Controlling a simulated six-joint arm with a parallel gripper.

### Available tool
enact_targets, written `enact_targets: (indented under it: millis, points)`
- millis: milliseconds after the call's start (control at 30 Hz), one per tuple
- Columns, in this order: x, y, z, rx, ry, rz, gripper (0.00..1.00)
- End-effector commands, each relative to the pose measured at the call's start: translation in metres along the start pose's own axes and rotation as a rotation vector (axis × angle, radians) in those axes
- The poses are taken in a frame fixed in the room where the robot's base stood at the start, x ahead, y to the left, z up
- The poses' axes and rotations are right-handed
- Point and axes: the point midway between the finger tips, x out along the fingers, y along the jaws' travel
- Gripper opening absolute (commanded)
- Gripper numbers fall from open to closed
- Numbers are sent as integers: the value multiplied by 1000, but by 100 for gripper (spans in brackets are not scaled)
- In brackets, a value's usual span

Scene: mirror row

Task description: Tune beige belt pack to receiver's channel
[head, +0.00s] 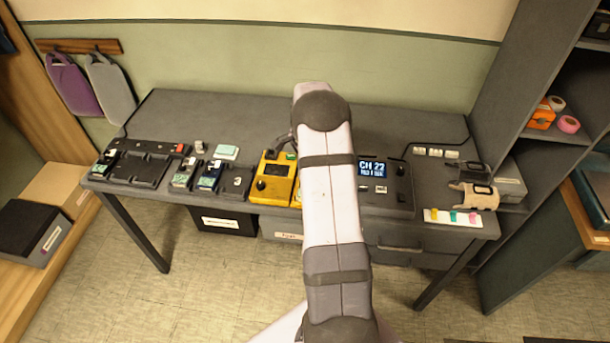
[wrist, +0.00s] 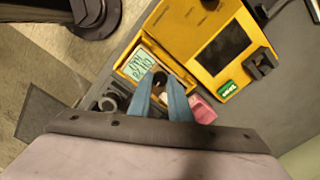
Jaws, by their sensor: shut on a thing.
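In the head view my arm hides the gripper and most of this pack.
The yellow unit (head: 271,180) with a dark screen stands left of my arm. Other packs (head: 208,177) and a dark charger tray (head: 137,169) are further left. Coloured tabs on a white strip (head: 452,216) lie at the right front. The table's back is mostly clear.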

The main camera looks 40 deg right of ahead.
Motion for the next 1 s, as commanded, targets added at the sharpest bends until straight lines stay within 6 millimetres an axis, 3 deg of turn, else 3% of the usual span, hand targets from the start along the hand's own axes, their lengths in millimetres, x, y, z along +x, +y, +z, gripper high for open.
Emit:
enact_targets:
  millis: [633, 1000]
  points:
    - [-1, -1, 0, -125, 1, -2, 0]
    - [0, 0, 0, -412, 1, -1, 0]
